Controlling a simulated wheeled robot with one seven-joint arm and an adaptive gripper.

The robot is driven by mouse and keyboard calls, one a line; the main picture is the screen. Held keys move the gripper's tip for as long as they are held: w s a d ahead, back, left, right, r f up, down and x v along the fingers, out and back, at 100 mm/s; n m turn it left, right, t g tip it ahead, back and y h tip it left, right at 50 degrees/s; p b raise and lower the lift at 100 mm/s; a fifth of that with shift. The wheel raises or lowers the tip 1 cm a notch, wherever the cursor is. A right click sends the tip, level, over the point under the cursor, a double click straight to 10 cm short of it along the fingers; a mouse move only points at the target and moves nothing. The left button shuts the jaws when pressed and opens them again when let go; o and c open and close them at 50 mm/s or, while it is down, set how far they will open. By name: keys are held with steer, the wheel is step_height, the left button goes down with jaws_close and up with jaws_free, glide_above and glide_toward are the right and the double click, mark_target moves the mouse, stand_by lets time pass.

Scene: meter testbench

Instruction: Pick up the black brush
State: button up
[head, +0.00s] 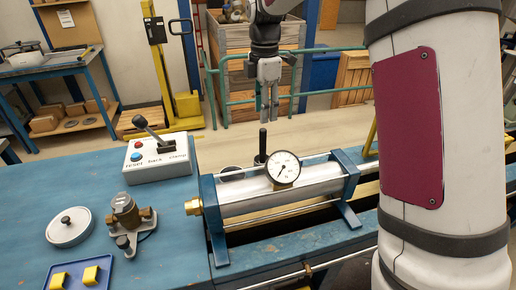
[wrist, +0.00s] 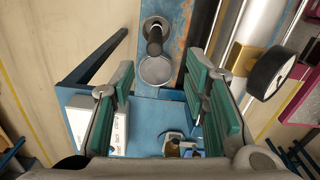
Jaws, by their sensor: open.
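A black upright handle (head: 263,143), which looks like the black brush, stands behind the metal cylinder on the blue bench. Its lower end is hidden by the cylinder and gauge in the head view. In the wrist view the black handle (wrist: 155,42) rises from a round grey base, beyond and between my fingers. My gripper (head: 269,108) hangs above the handle, pointing down, apart from it. In the wrist view my gripper (wrist: 163,92) is open and empty, with green pads on both fingers.
The metal cylinder (head: 250,197) with a white dial gauge (head: 283,168) lies in front of the handle. A round disc (head: 232,173) is beside the handle. A control box (head: 157,158), brass valve (head: 130,217) and round lid (head: 68,227) stand left on the blue bench (head: 178,228).

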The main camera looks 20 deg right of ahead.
mark_target(263, 131)
step_height(263, 131, down, 8)
steer(key=shift+r+p, duration=0.1)
steer(key=shift+p, duration=0.4)
steer(key=shift+w+f+p, duration=0.2)
steer(key=shift+f+p, duration=0.15)
steer(key=shift+f, duration=1.2)
steer(key=shift+w+f+p, duration=0.15)
steer(key=shift+f+p, duration=0.15)
steer(key=shift+f, duration=1.25)
jaws_close()
